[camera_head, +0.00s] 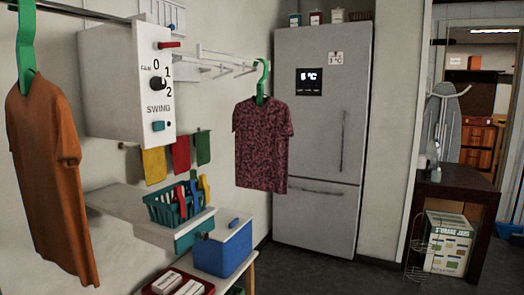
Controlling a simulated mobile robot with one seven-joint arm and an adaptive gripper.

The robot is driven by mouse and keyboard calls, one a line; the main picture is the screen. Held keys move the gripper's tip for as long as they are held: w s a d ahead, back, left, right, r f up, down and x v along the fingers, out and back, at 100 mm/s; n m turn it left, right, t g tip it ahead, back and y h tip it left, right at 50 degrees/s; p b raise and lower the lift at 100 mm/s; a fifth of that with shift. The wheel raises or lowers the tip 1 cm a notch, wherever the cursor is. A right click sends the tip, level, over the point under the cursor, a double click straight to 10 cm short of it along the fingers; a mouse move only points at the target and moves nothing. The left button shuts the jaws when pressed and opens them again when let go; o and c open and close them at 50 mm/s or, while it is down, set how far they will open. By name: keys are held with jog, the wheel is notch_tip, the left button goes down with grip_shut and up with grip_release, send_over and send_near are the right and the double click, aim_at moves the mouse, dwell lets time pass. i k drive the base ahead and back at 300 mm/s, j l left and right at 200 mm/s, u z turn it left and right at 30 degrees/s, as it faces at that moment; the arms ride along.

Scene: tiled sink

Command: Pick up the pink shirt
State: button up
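A pink shirt with a dark mottled pattern (262,145) hangs on a green hanger (263,80). It hangs near the end of a white wall rack (222,60), in front of the left part of the fridge. My gripper is not in the head view, so its place relative to the shirt cannot be told.
An orange shirt (48,175) hangs close at the left on another green hanger. A white control box (118,85) juts from the wall. Below are a teal basket (165,208) on a shelf and a blue box (222,250). Dark floor (310,272) is clear before the fridge (320,130).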

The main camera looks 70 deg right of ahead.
aim_at(263, 127)
jog(key=z, duration=2.25)
